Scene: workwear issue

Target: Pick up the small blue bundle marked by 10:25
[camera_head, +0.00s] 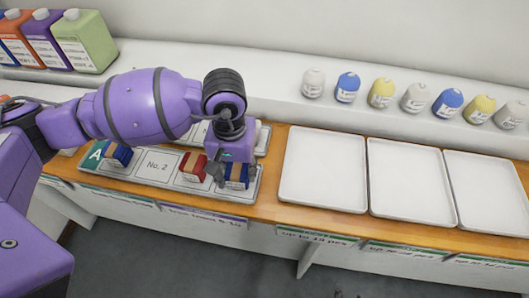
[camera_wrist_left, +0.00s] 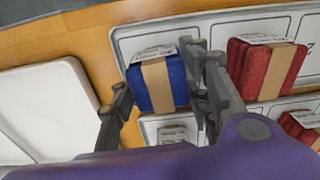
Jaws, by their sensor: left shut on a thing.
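A small blue bundle (camera_head: 238,182) with a tan band and a white tag is at the right end of the marked board, partly hidden by my gripper. In the left wrist view the blue bundle (camera_wrist_left: 158,85) sits between my fingers, and its tag is too small to read. My left gripper (camera_head: 225,174) is low over the board, its fingers shut on this bundle. I cannot tell whether the bundle is clear of the board. Another blue bundle (camera_head: 118,153) lies at the left, by the letter A. My right gripper is not in view.
A red bundle (camera_head: 193,164) lies just left of my gripper; a second red one (camera_wrist_left: 302,128) shows in the wrist view. Empty white trays (camera_head: 322,168) stand to the right. Several bottles line the back ledge (camera_head: 270,85), with larger jugs (camera_head: 83,40) at far left.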

